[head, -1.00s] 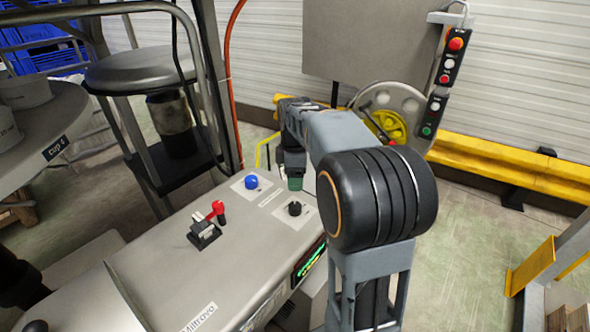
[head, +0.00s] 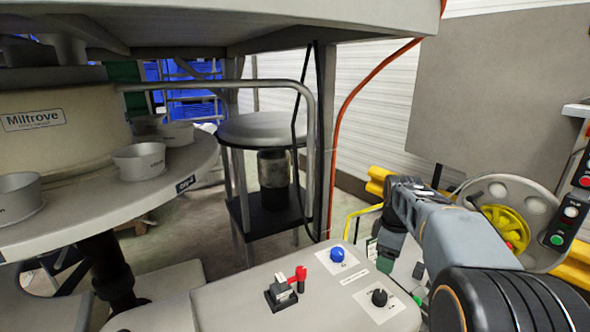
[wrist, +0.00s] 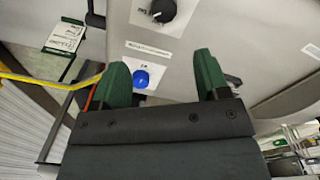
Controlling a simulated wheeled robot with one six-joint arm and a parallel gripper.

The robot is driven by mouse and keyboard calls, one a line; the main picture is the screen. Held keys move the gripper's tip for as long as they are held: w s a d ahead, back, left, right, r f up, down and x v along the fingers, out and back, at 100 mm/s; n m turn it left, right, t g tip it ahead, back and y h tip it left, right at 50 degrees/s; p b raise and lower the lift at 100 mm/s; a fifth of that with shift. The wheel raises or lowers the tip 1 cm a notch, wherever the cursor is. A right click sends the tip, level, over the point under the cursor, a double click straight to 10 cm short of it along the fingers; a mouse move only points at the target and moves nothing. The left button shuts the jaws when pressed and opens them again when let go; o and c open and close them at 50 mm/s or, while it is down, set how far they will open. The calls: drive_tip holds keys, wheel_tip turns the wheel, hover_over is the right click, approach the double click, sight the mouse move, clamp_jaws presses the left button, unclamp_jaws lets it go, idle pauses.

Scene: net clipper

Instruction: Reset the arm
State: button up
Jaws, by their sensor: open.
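My gripper shows in the wrist view (wrist: 160,82) with its two green fingers spread apart and nothing between them. The panel carries a blue knob (head: 337,254), a black dial (head: 379,297) and a small switch with a red lever (head: 300,274). In the wrist view the blue knob (wrist: 141,79) lies between the fingers, apart from them.
A round table (head: 110,220) with several grey cups stands at the left. A stool-like stand (head: 262,128) is behind the panel. A wheel with a yellow hub (head: 507,228) and a button box (head: 565,225) are at the right. A yellow rail (wrist: 50,80) crosses the wrist view.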

drive_tip(key=s+a+f+m+t, duration=0.1)
drive_tip(key=s+a+f+m, duration=0.1)
drive_tip(key=s+a+m, duration=0.3)
drive_tip(key=s+a+f+m+t, duration=0.2)
drive_tip(key=s+a+m, duration=0.3)
drive_tip(key=s, duration=0.6)
drive_tip(key=shift+s+f+m, duration=0.25)
drive_tip(key=shift+f+m, duration=0.05)
idle(0.8)
